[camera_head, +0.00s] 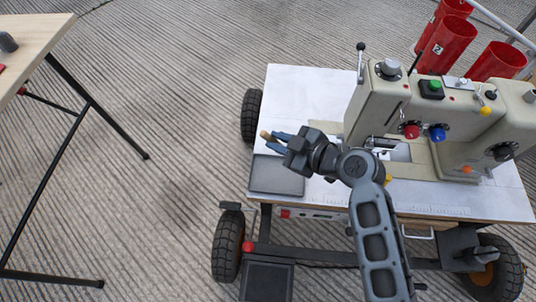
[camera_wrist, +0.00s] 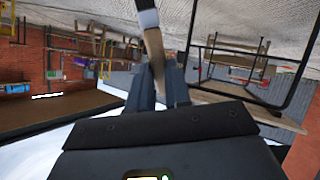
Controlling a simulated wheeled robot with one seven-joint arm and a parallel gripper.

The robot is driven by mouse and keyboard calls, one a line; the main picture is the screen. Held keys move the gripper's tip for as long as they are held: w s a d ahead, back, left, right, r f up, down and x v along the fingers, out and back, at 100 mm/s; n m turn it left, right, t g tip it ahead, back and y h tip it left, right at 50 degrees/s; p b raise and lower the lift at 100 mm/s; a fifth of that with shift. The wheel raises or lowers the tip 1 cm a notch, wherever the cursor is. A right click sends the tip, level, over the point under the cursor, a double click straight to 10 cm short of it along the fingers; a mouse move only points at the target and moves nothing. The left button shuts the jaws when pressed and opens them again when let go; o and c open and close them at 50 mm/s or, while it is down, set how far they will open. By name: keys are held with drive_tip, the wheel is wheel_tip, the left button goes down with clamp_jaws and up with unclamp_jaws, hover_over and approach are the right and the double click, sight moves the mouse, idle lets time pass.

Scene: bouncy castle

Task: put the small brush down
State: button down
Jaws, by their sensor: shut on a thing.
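The small brush (camera_head: 265,134) shows as a short tan tip at the end of my gripper (camera_head: 274,138) in the head view. In the wrist view the brush (camera_wrist: 154,48) has a brown handle and a pale end at the top edge. My gripper (camera_wrist: 158,92) is shut on it, one finger on each side. In the head view, my gripper appears over the left part of a white-topped wheeled cart (camera_head: 310,88), beyond a flat dark grey tray (camera_head: 276,178). Its exact height above the cart top is hard to tell.
A large beige sewing machine (camera_head: 375,100) with coloured knobs stands on the cart's right side. Red cylinders (camera_head: 447,45) stand behind it. A wooden table (camera_head: 30,35) with black legs is at the left. The cart's upper left top is clear, and ridged floor lies between.

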drive_tip(key=shift+s+a+f+b, duration=0.15)
drive_tip(key=shift+a+f, duration=0.3)
drive_tip(key=shift+f, duration=0.5)
drive_tip(key=shift+s+a+f+b, duration=0.15)
drive_tip(key=shift+a+f, duration=0.3)
drive_tip(key=shift+f, duration=0.5)
drive_tip(key=shift+a+f+b, duration=0.25)
drive_tip(key=shift+a+f, duration=0.2)
drive_tip(key=shift+f, duration=0.5)
drive_tip(key=shift+f, duration=0.2)
drive_tip(key=c, duration=1.1)
unclamp_jaws()
drive_tip(key=shift+r, duration=0.1)
drive_tip(key=shift+r, duration=0.1)
drive_tip(key=shift+s+d+r, duration=0.1)
drive_tip(key=shift+d, duration=0.05)
drive_tip(key=p+v, duration=0.1)
drive_tip(key=v, duration=1)
drive_tip(key=shift+s+d+r, duration=0.1)
drive_tip(key=shift+s+d, duration=0.1)
drive_tip(key=shift+d, duration=0.05)
